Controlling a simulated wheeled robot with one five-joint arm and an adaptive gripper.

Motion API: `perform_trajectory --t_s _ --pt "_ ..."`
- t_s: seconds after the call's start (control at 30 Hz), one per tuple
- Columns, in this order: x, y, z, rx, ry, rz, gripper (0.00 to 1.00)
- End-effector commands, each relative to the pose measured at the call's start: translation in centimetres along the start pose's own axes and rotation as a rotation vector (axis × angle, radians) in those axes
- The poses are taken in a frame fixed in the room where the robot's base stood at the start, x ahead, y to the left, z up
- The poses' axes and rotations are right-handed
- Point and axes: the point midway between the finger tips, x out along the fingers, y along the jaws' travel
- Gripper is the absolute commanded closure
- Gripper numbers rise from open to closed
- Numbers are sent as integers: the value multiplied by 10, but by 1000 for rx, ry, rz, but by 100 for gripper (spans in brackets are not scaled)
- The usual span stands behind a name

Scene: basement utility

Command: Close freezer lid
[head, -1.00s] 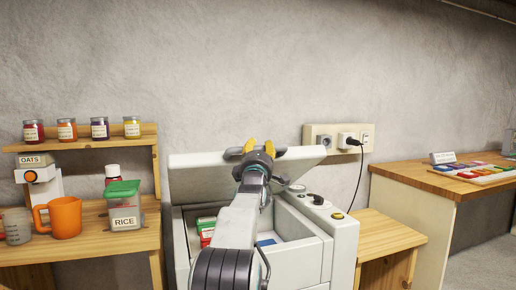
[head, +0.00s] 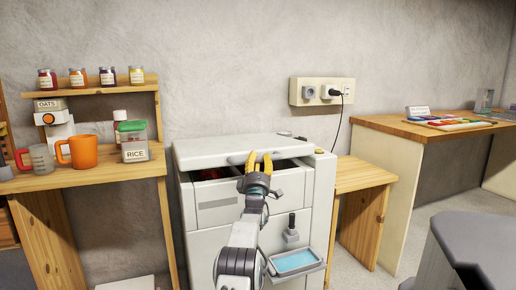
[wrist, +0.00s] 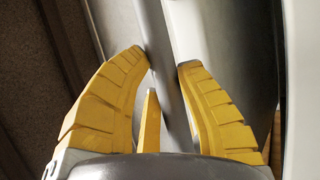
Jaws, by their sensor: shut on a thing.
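The white freezer (head: 218,222) stands against the wall in the middle of the head view. Its lid (head: 205,150) is lowered to a low tilt, with a dark gap between its front edge and the freezer's rim. Some red contents (head: 207,174) show in the gap. My gripper (head: 259,162) is at the lid's front edge, its yellow fingers closed on the grey lid handle (head: 237,158). In the wrist view, the fingers (wrist: 164,58) flank the grey handle bar (wrist: 168,75). My gripper hides the middle of the handle.
A wooden shelf (head: 85,177) with jars, cups and a rice container stands at left. A low wooden stand (head: 362,176) and a workbench (head: 395,128) are at right. A blue tray (head: 295,262) juts from the freezer's front. A grey rounded object (head: 480,245) is at lower right.

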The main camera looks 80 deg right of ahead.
Motion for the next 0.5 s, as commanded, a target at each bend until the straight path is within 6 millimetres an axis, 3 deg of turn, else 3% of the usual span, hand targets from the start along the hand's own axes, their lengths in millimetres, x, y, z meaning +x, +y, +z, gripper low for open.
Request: perform_trajectory --t_s 0.03,0.2,0.4,0.5 --pt "-8 -20 2 2 1 -6 100" --pt "-19 -46 8 1 2 -7 100" --pt "-25 -64 12 0 2 -9 100" --pt "-24 -61 11 0 2 -10 100"
